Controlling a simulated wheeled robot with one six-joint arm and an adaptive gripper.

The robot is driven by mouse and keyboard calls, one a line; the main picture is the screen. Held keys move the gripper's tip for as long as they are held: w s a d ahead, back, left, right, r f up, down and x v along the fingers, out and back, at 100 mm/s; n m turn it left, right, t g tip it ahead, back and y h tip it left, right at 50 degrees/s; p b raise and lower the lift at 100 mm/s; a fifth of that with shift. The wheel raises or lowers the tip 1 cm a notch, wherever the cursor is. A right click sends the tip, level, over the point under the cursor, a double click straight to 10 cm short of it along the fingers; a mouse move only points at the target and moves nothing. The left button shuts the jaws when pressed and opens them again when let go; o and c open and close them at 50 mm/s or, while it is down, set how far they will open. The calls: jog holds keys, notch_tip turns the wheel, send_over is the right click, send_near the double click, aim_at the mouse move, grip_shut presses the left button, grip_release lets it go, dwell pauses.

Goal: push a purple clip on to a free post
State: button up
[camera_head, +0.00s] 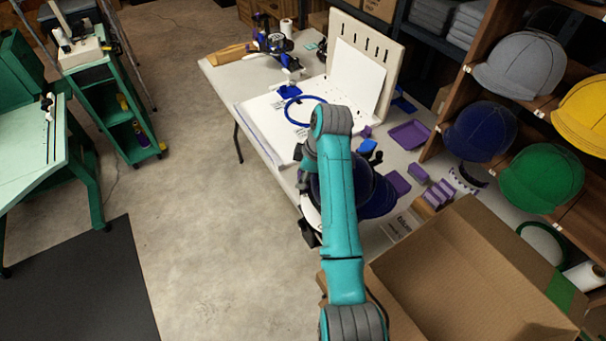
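Several small purple pieces (438,193) stand in a row at the right end of the white table; they may be the clips, but they are too small to be sure. A purple block (418,172) lies beside them. A small purple piece (366,131) sits near the foot of the upright panel. The white upright panel (375,30) has a row of dark slots along its top. I cannot make out which thing is the post. My teal arm reaches over the table. My gripper is mostly hidden behind it, and its fingers cannot be told apart.
A purple tray (408,134) and a flat purple piece (398,182) lie on the table. A blue ring (303,110) lies on a white board. An open cardboard box (470,285) stands at the front right. Shelves with caps (520,65) line the right.

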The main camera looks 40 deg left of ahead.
jog(key=shift+o, duration=1.4)
jog(key=shift+s+d+f, duration=0.2)
jog(key=shift+f, duration=0.3)
jog(key=shift+r, duration=0.1)
jog(key=v, duration=0.8)
jog(key=shift+w+a+r, duration=0.2)
jog(key=shift+a, duration=0.05)
jog(key=shift+s, duration=0.1)
